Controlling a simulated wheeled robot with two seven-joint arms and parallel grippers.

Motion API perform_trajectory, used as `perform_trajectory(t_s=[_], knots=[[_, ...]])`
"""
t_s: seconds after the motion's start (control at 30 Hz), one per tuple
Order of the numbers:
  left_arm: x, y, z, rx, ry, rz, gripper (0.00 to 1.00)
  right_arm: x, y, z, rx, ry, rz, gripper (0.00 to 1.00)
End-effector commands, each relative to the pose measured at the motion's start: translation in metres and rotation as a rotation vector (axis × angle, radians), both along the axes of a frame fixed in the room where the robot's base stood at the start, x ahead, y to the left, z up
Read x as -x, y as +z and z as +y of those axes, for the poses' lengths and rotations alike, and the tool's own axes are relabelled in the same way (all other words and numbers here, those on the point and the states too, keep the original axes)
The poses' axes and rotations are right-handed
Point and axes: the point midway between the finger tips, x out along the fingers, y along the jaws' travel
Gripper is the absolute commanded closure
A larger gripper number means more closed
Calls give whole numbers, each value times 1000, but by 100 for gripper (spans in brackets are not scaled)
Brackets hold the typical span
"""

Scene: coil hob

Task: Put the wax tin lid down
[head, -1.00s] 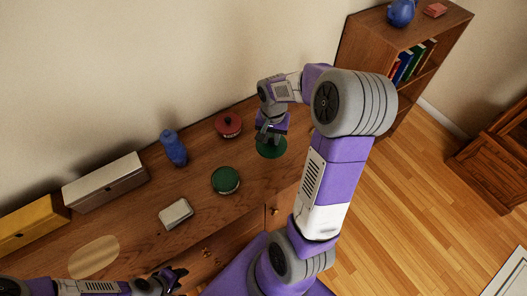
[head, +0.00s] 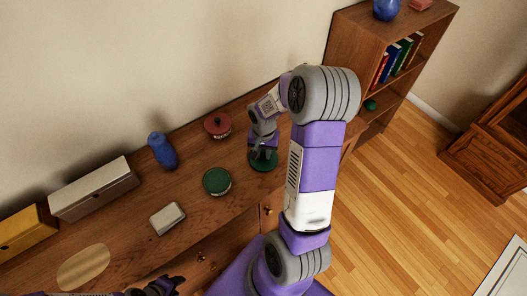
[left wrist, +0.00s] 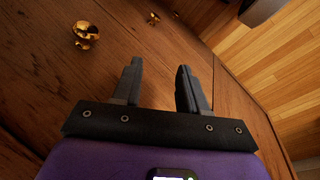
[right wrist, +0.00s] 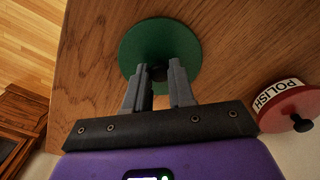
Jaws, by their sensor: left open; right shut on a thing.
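The wax tin lid, a flat green disc (head: 268,163), is in my right gripper (head: 263,150) over the right part of the wooden cabinet top. The right wrist view shows the lid (right wrist: 160,38) under the near-closed fingers (right wrist: 158,72), which are shut on a part they mostly hide. I cannot tell whether the lid touches the wood. A round green tin (head: 217,181) with a pale side stands left of it. My left gripper (head: 172,285) is open and empty by the cabinet front; its fingers also show in the left wrist view (left wrist: 158,75).
A red polish tin (head: 217,125) stands behind the green tin and also shows in the right wrist view (right wrist: 292,108). A blue bottle (head: 162,150), a pale small box (head: 167,218) and a long box (head: 95,188) stand further left. A bookcase (head: 345,60) adjoins at right.

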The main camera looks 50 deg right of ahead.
Motion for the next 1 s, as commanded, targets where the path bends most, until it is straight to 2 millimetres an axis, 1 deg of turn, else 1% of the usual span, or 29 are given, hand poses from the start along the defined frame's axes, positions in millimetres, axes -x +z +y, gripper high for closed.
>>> perform_trajectory(t_s=[0.03, 0.07, 0.2, 0.23, 0.47, 0.6, 0.67, 0.77, 1.0], knots=[[0, -3, 0, 0, 0, 0, 57, 0, -3, 0, 0, 0, 0, 100], [0, -3, 0, 0, 0, 0, 57, 0, -3, 0, 0, 0, 0, 75], [0, -2, 0, 0, 0, 0, 57, 0, -2, 0, -1, 0, 1, 53], [0, -2, 0, 0, 0, 0, 57, 0, -2, 0, -1, 0, 1, 51], [0, -2, 0, 0, 0, 0, 57, 0, -2, 0, -1, 0, 1, 51], [0, 3, 0, 0, 0, 0, 57, 0, 3, 0, 0, 0, 0, 51], [0, 4, 0, 0, 0, 0, 57, -1, 12, 0, 2, -1, -2, 51], [0, 10, 0, 0, 0, 0, 57, -1, 32, 0, 2, -2, -5, 51], [0, 22, 0, 0, 0, 0, 57, -1, 85, 0, 2, 0, -5, 51]])
